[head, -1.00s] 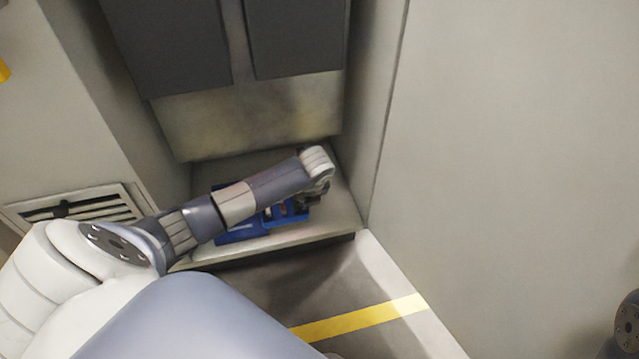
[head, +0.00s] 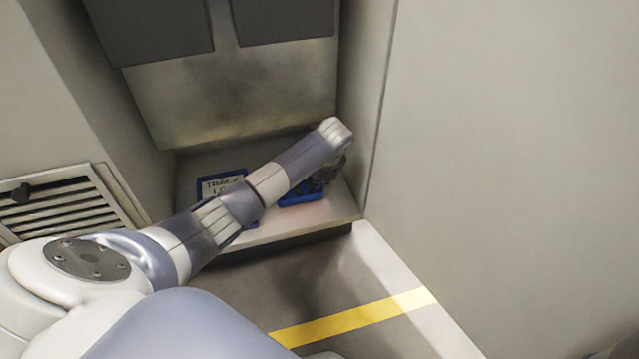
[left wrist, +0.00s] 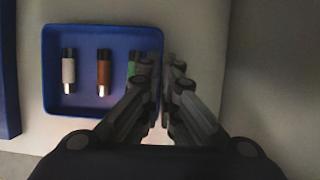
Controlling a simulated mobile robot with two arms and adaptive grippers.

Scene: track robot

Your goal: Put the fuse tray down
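The fuse tray is a blue, shallow tray (left wrist: 85,109) in the left wrist view, with a white fuse (left wrist: 69,71), a brown fuse (left wrist: 104,72) and a green fuse (left wrist: 133,66) in a row. In the head view the tray (head: 299,203) is at the shelf, partly hidden by my left arm. My left gripper (left wrist: 162,68) has its fingers close together on either side of the tray's right wall. It also shows in the head view (head: 328,175). The tray looks level; I cannot tell whether its base touches the shelf. My right gripper is not in view.
The pale shelf (head: 262,232) lies in a recess between side walls. A blue-edged item lettered "TRACK LO..." (head: 222,186) lies left of the tray, apart from it. Dark cabinets (head: 155,30) hang above. The right wall (head: 372,120) is close to my left gripper.

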